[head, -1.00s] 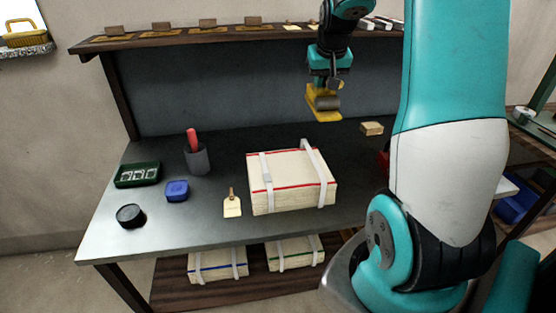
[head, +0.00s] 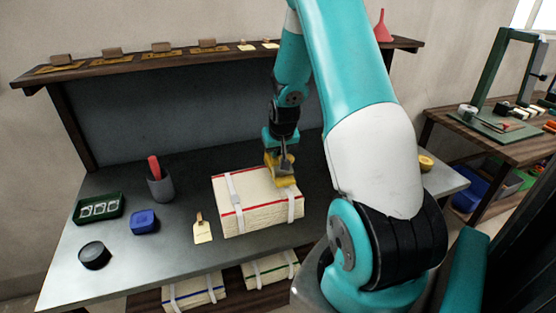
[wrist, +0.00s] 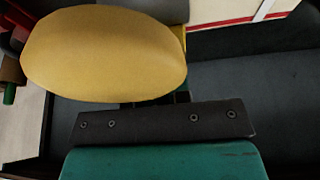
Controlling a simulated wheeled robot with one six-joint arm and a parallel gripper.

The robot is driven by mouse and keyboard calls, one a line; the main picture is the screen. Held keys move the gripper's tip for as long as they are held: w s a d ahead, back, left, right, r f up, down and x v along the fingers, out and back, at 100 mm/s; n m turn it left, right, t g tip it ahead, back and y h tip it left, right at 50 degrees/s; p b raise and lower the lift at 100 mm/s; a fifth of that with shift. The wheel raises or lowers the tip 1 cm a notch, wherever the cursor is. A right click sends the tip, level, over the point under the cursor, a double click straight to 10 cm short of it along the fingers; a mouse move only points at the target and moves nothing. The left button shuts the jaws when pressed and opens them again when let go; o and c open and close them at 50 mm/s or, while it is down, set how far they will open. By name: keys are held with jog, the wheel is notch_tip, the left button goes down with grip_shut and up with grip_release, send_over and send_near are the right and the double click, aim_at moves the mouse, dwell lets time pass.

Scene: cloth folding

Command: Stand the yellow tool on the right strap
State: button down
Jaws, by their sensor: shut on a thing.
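The cream cloth stack (head: 238,215), with red edge lines, lies on the grey table with two white straps around it. The right strap (head: 291,210) shows on the front face; its top part is largely hidden behind the yellow tool (head: 287,182). My gripper (head: 281,165) is shut on the yellow tool and holds it over the right strap, at the right part of the stack's top. I cannot tell whether the tool touches the strap. In the wrist view the yellow tool (wrist: 105,55) fills the upper left, and a bit of the stack (wrist: 225,10) shows at the top.
A paper tag (head: 202,230), a blue box (head: 144,222), a grey cup (head: 161,187) with a red item, a green tray (head: 98,208) and a black round tin (head: 95,255) stand left of the stack. A wooden shelf (head: 120,66) runs behind. More bundles (head: 193,292) lie below the table.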

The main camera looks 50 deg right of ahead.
aim_at(278, 159)
jog(key=shift+f, duration=1.75)
jog(key=shift+f, duration=0.15)
jog(key=c, duration=1.1)
grip_release()
jog(key=shift+o, duration=0.2)
